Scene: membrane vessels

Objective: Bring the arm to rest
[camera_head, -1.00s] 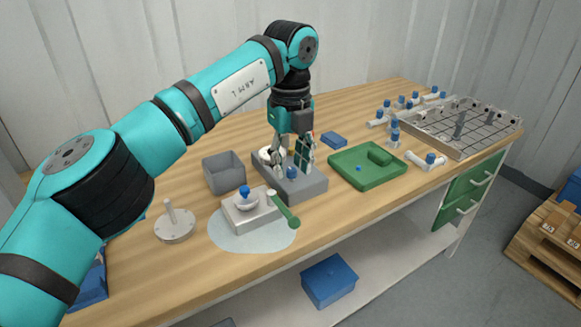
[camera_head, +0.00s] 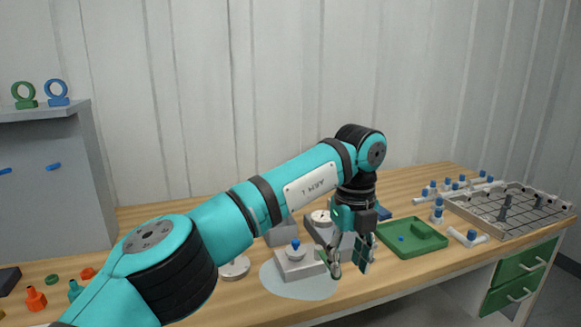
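My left arm reaches in from the lower left. Its gripper (camera_head: 350,264) points down over the bench, right of a grey block with a blue knob (camera_head: 296,258) and in front of a grey fixture (camera_head: 318,232). Its two fingers stand apart, and I see nothing held between them. Whether the fingertips touch anything is hard to tell. The gripper hides part of the fixture. My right gripper is not in view.
A green tray (camera_head: 428,242) lies to the right, with a wire-grid rack (camera_head: 520,208) and blue-capped white fittings (camera_head: 468,237) beyond. A round metal disc (camera_head: 235,268) is beside my arm. Orange parts (camera_head: 36,300) lie at the left. A grey shelf unit (camera_head: 50,190) stands behind.

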